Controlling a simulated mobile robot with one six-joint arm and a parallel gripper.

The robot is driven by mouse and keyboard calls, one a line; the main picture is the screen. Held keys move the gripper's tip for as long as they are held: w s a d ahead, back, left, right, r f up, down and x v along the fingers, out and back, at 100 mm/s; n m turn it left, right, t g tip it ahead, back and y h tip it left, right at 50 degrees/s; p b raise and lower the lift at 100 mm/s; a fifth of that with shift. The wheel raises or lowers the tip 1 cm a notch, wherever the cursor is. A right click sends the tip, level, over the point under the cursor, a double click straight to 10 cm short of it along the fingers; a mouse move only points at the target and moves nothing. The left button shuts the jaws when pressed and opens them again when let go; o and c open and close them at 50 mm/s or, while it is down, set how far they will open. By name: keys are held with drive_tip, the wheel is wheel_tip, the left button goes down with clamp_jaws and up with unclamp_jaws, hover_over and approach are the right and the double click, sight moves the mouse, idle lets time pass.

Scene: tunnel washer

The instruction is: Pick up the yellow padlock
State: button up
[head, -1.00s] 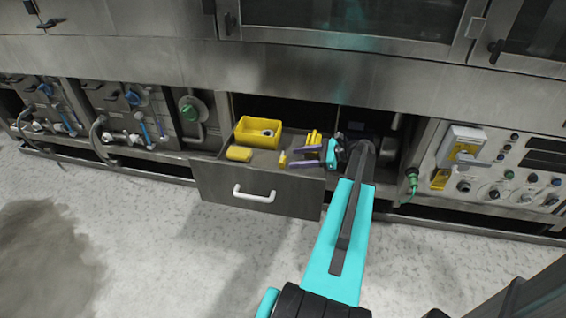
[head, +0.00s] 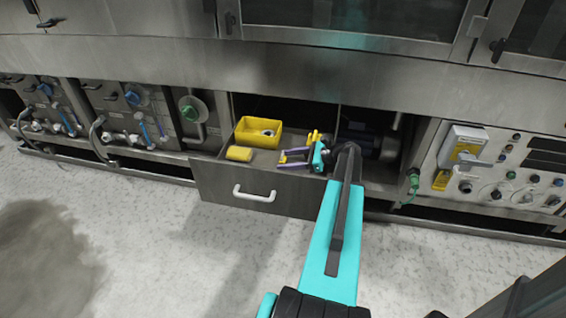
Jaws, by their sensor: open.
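The small yellow padlock (head: 283,157) lies in the open drawer (head: 222,185), right of a yellow block. It is small in the head view and its shackle cannot be made out. My gripper (head: 282,158) is open and reaches into the drawer from the right. Its purple fingers point left, one on the far side and one on the near side of the padlock. The padlock shows between the fingertips; I cannot tell whether they touch it.
A yellow bin (head: 243,138) with something in it stands at the drawer's back left. A yellow block (head: 239,153) lies in front of it. Another yellow item (head: 312,136) is behind my gripper. The drawer has a white handle (head: 254,194).

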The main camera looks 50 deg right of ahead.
idle(0.4)
drive_tip(key=c, duration=1.2)
drive_tip(key=shift+r, duration=0.15)
wheel_tip(320, 180, up, 10)
drive_tip(key=shift+f+p, duration=0.1)
drive_tip(key=shift+p, duration=0.8)
